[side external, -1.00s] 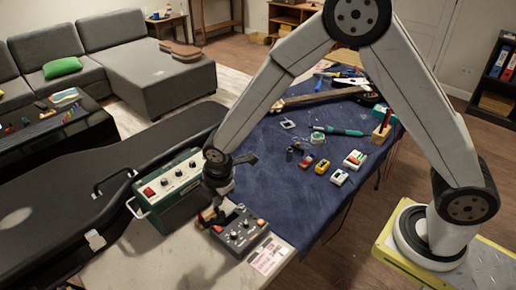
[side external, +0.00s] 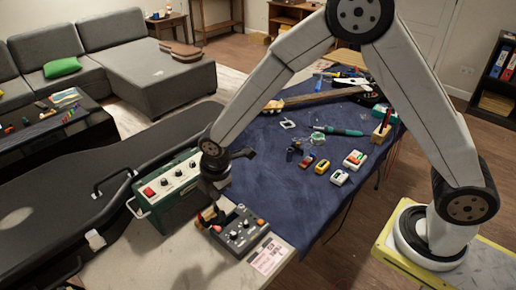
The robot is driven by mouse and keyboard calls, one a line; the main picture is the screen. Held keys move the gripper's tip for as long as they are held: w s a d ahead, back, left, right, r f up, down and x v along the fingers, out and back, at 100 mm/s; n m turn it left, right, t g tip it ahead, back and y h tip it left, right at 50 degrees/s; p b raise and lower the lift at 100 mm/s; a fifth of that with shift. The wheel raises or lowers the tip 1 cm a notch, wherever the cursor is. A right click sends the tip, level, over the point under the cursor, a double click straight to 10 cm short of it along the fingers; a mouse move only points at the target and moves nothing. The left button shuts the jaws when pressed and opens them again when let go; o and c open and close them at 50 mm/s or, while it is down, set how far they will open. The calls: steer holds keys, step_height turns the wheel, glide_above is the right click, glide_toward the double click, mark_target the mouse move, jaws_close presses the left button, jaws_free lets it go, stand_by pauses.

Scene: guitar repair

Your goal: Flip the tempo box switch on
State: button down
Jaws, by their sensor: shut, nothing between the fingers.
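The tempo box appears to be the dark grey box (side external: 246,238) with several knobs and small coloured buttons, lying at the near edge of the blue cloth. Its switch is too small to make out, so I cannot tell its position. Fingers and wrist hide part of that end. I cannot tell whether the fingertips touch the box.
A green amplifier (side external: 166,197) with a red switch stands close left of my gripper. A black guitar case (side external: 60,215) lies beyond it. A printed card (side external: 268,256) lies right of the box. Small pedals (side external: 340,177) and tools lie farther back on the blue cloth (side external: 265,185).

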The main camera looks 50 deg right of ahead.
mark_target(215, 226)
steer(key=shift+f, duration=0.1)
steer(key=shift+w+f, duration=0.35)
steer(key=shift+f, duration=1.95)
steer(key=shift+w+f, duration=0.4)
steer(key=shift+f, duration=1.85)
steer(key=shift+w+f, duration=0.35)
steer(key=shift+f, duration=1.95)
